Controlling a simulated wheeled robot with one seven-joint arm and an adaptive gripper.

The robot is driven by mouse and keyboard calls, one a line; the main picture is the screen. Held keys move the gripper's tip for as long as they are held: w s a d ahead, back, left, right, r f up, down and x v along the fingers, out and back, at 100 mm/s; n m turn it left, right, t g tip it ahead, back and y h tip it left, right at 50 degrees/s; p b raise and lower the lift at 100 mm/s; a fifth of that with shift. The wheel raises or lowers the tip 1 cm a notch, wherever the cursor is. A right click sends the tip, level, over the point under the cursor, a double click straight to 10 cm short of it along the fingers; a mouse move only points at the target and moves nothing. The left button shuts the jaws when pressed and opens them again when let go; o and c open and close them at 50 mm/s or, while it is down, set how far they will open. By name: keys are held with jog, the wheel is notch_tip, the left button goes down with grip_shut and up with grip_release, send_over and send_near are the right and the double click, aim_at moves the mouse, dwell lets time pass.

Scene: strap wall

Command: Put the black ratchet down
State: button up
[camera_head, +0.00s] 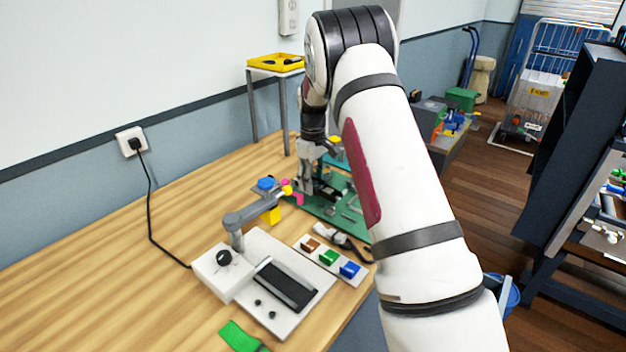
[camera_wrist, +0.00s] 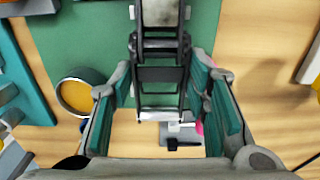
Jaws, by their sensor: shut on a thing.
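My gripper (camera_head: 307,188) is low over the green mat (camera_head: 350,213) on the wooden table. In the wrist view, its two teal-padded fingers (camera_wrist: 162,100) stand on either side of the black ratchet (camera_wrist: 160,76), a dark metal frame with grey parts, and are shut on it. The ratchet's far end lies against the green mat (camera_wrist: 70,40) in that picture; whether it touches the mat I cannot tell. In the head view my gripper and arm hide most of the ratchet.
A white-and-grey device (camera_head: 262,275) with a jointed arm stands at the front left. A white strip with coloured blocks (camera_head: 329,258) lies in front of the mat. A yellow tray (camera_head: 275,64) sits on a stand behind. The left of the table is clear.

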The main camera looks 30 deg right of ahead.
jog(key=shift+f, duration=0.6)
jog(key=o, duration=1.4)
jog(key=shift+c, duration=0.2)
